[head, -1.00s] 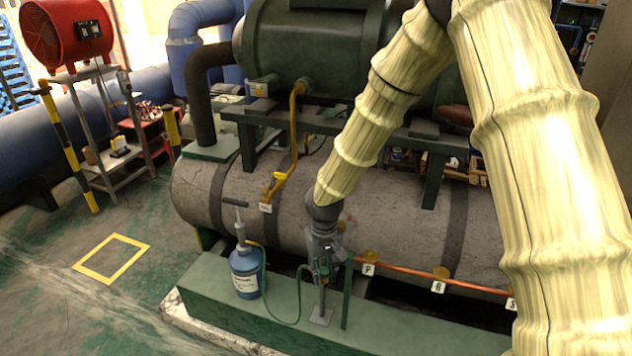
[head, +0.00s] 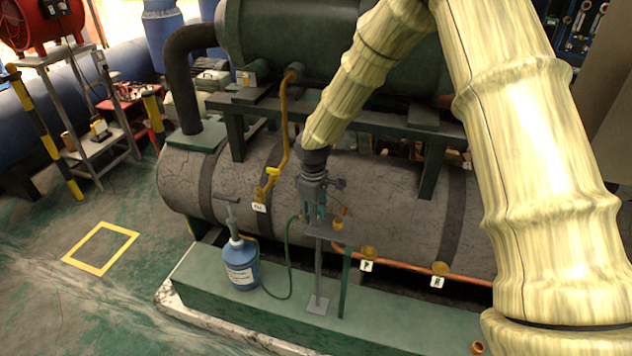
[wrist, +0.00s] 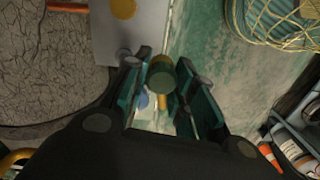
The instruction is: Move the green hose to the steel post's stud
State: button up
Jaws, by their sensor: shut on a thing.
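The green hose (head: 289,262) loops from the blue hand-pump canister (head: 242,268) up to my gripper (head: 314,213). My gripper is shut on the hose's end fitting, a green and brass cylinder (wrist: 160,78) between the fingers in the wrist view. The steel post (head: 318,272) stands on the green plinth, with a small flat plate (head: 322,232) on top. My gripper is just above this plate; whether the fitting touches it I cannot tell. In the wrist view a grey plate (wrist: 122,45) lies left of the fitting.
A copper pipe (head: 400,272) with tags P and R runs right of the post. A thin green upright (head: 346,285) stands close beside the post. The large grey tank (head: 375,205) is right behind.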

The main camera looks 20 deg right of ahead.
jog(key=shift+w+d+r+n+p, duration=1.1)
jog(key=shift+w+r+n+p, duration=1)
jog(key=shift+n, duration=1.6)
jog(key=shift+w+f+b, duration=0.2)
jog(key=shift+f+b, duration=0.75)
jog(key=shift+w+f+b, duration=0.15)
jog(key=shift+f+b, duration=0.75)
jog(key=shift+b, duration=0.05)
jog(key=shift+f+b, duration=0.35)
jog(key=shift+f, duration=0.65)
jog(key=shift+f, duration=0.95)
jog(key=o, duration=1.1)
